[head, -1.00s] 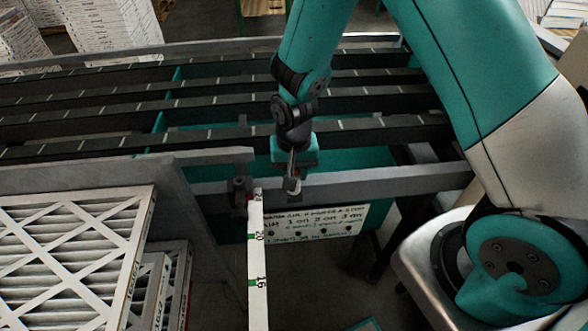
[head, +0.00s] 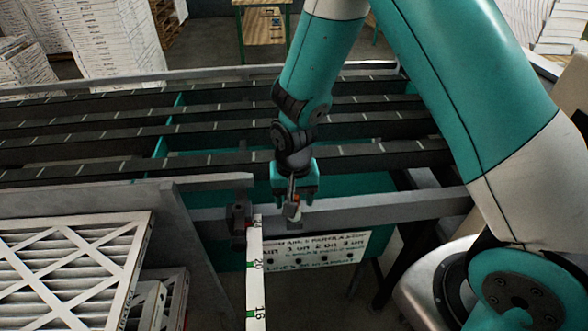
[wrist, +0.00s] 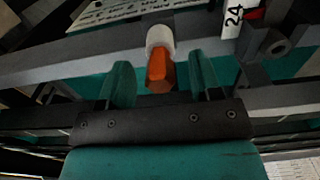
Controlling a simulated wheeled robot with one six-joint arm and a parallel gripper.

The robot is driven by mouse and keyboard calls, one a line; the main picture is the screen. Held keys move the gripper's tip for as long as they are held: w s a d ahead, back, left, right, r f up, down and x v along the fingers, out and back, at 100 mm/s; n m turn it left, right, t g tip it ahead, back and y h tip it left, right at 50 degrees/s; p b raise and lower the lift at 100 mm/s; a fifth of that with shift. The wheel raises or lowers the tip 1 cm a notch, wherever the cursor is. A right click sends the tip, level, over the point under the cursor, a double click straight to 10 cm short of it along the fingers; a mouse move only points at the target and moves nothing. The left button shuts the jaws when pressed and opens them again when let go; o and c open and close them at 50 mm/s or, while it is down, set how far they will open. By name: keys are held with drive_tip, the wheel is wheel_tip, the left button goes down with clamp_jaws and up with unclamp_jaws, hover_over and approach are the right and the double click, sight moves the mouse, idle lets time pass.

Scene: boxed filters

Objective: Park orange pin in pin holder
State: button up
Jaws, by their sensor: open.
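The orange pin (wrist: 160,72) shows in the wrist view between the two teal fingers of my gripper (wrist: 161,84). The fingers are open, with a gap on each side of the pin. The pin's far end meets a pale round socket (wrist: 160,36), which looks like the pin holder, at the grey rail; how deep the pin sits is hidden. In the head view my gripper (head: 293,190) points down just above the rail, with a sliver of orange and the pale socket (head: 291,211) below it.
A white measuring strip (head: 256,270) with numbers runs from the rail toward me, left of my gripper. A handwritten white sign (head: 320,250) hangs below the rail. Boxed filters (head: 70,265) are stacked at lower left. Dark slotted bars (head: 90,150) lie behind.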

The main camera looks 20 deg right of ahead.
wheel_tip(320, 180, up, 16)
drive_tip(key=b, duration=0.2)
drive_tip(key=shift+r, duration=0.15)
drive_tip(key=s+a+r+n+y+b, duration=0.1)
drive_tip(key=s+a+r+n+y, duration=0.1)
drive_tip(key=s+n, duration=0.3)
drive_tip(key=s+a+r+n+y+b, duration=0.1)
drive_tip(key=s+n, duration=0.4)
drive_tip(key=s, duration=0.8)
drive_tip(key=shift+s+a+r+n+y, duration=0.25)
drive_tip(key=shift+a+r+n+y, duration=0.15)
drive_tip(key=shift+a+r+y, duration=0.3)
